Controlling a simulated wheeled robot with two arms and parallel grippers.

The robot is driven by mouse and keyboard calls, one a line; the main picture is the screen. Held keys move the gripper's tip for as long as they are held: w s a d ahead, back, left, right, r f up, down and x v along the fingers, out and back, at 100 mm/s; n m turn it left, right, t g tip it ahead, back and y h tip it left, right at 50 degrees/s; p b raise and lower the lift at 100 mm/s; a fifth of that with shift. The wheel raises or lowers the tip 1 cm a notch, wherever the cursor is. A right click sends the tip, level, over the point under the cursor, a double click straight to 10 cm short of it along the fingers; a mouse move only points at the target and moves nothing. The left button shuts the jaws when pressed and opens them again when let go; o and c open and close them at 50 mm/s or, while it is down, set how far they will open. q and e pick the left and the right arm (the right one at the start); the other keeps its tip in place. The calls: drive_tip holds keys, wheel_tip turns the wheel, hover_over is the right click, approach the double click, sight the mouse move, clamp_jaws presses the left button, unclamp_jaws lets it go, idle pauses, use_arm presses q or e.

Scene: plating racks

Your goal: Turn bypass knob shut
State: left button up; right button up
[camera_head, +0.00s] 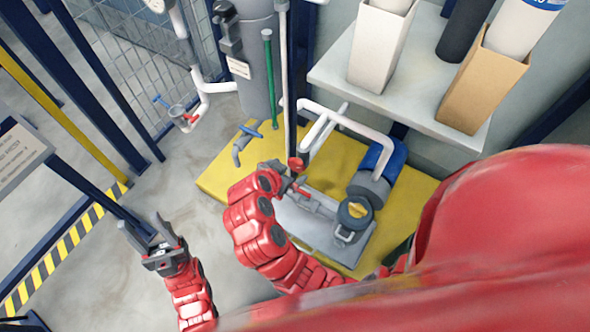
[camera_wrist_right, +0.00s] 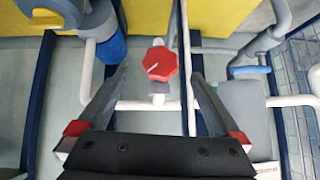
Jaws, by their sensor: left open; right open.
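The red knob (camera_wrist_right: 160,63) is a faceted round handle with a white pointer line, on a white pipe. It shows ahead of my right gripper (camera_wrist_right: 160,80), roughly centred between the two open, empty fingers. They appear apart from it. In the head view the red knob (camera_head: 296,163) is small, just beyond my right gripper (camera_head: 297,182), whose wrist partly hides the pipework there. My left gripper (camera_head: 158,249) is open and empty, low over the floor at left, away from the pipes.
A pump with a blue motor (camera_head: 380,158) stands on the yellow base (camera_head: 215,180), right of my right gripper. A blue-handled valve (camera_head: 250,131) is to its left. A shelf (camera_head: 345,92) with tall containers is at upper right. Open grey floor (camera_head: 130,200) lies at left.

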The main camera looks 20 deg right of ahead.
sight(295, 166)
drive_tip(key=b+x, duration=0.1)
drive_tip(key=x, duration=0.5)
drive_tip(key=shift+w, duration=0.1)
drive_tip(key=c, duration=1.4)
drive_tip(key=shift+o, duration=0.2)
